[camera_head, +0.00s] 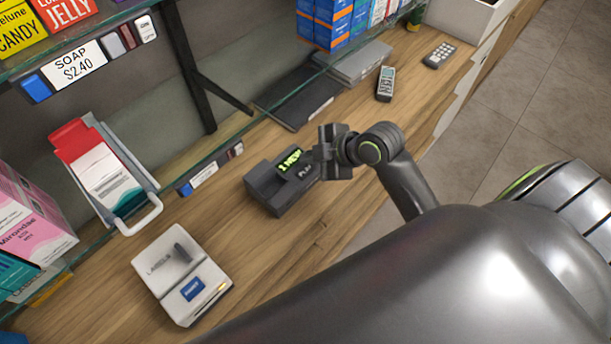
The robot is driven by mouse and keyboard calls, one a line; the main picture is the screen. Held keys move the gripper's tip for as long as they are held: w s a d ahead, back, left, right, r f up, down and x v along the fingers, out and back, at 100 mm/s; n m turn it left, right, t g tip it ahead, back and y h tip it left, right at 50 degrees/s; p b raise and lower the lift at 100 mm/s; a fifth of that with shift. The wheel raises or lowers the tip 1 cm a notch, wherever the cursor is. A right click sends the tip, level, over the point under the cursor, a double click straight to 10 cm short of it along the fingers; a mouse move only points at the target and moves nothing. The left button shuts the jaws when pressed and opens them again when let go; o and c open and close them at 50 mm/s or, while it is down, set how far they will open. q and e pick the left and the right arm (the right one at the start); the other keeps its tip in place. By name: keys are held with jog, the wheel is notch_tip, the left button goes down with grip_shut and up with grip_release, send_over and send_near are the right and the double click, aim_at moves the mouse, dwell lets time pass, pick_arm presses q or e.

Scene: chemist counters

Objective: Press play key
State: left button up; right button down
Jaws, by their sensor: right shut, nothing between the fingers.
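A dark grey answering machine (268,190) sits on the wooden counter, with a lit green display (289,163) that reads "1 NEW". Beside the display, lettering that seems to begin "PLA" (305,171) marks the key area at the machine's right end. My right gripper (325,152) is shut and empty, right at that end of the machine. It hides part of the key area, and I cannot tell whether it touches the key. My left gripper is not in view.
A white box labelled "LABELS" (165,262) and a red and white packet in a holder (100,170) are at left. A glass shelf (225,135) runs above the counter (90,300). A cordless handset (385,84) and a keypad (439,55) lie farther back.

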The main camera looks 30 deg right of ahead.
aim_at(310, 172)
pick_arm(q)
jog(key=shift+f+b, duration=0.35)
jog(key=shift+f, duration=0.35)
pick_arm(e)
jog(key=shift+f, duration=0.95)
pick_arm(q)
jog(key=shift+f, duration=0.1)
pick_arm(e)
jog(key=shift+f, duration=0.1)
dwell(0.4)
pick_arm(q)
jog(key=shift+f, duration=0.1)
pick_arm(e)
jog(key=shift+f, duration=0.3)
pick_arm(q)
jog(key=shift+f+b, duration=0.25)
jog(key=shift+b, duration=0.2)
pick_arm(e)
jog(key=shift+f, duration=0.35)
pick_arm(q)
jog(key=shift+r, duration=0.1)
pick_arm(e)
jog(key=shift+r, duration=0.1)
pick_arm(q)
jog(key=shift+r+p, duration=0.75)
jog(key=shift+p, duration=0.1)
pick_arm(e)
jog(key=shift+r, duration=0.7)
